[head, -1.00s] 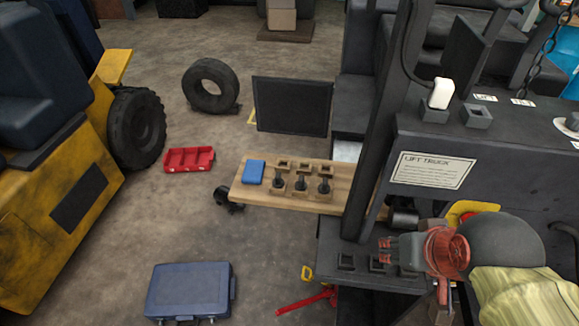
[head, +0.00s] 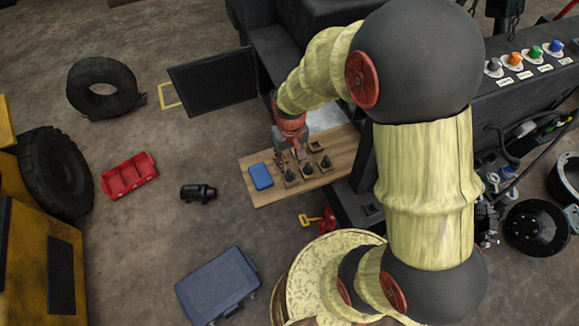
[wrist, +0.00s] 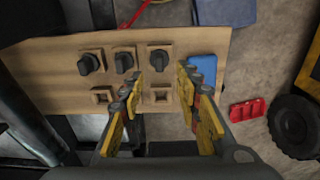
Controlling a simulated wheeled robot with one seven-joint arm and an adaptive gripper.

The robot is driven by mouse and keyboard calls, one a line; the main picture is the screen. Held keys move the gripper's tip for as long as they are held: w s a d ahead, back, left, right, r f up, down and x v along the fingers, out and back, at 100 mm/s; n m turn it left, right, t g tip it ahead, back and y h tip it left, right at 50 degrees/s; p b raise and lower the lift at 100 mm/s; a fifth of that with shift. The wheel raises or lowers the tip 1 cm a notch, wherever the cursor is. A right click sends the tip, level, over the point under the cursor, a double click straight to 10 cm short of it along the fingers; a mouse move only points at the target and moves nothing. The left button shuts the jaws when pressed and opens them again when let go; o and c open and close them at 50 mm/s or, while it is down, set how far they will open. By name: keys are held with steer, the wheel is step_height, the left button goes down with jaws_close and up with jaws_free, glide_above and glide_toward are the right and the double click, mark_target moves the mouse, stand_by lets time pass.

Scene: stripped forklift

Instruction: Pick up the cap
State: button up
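Several small black knob-like pieces stand in square wooden sockets on the wooden board (head: 262,196). In the head view they are a left one (head: 291,175), a middle one (head: 308,168) and a right one (head: 325,163). I cannot tell for sure which piece is the cap. My gripper (head: 293,152) hangs above the board's back row of sockets. In the wrist view my gripper (wrist: 161,80) is open, its yellow fingers apart with nothing held. An empty socket (wrist: 161,96) shows between the fingers, with one black piece (wrist: 159,60) just beyond.
A blue box (head: 260,176) lies on the board beside the sockets. A black screen-like panel (head: 213,84) stands behind it. A red tray (head: 130,176), a black cylinder (head: 198,193), a tyre (head: 101,88) and a blue case (head: 217,285) lie on the floor. The dark forklift body (head: 521,100) is at right.

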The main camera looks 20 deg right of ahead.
mark_target(290, 172)
step_height(290, 172, down, 2)
steer(key=shift+s+f, duration=0.1)
steer(key=shift+f, duration=0.05)
steer(key=shift+w+d+f, duration=0.1)
steer(key=shift+w+f, duration=0.05)
steer(key=shift+f, duration=1.35)
steer(key=shift+w+f, duration=0.1)
steer(key=shift+f, duration=1.4)
steer(key=shift+c, duration=0.8)
jaws_close()
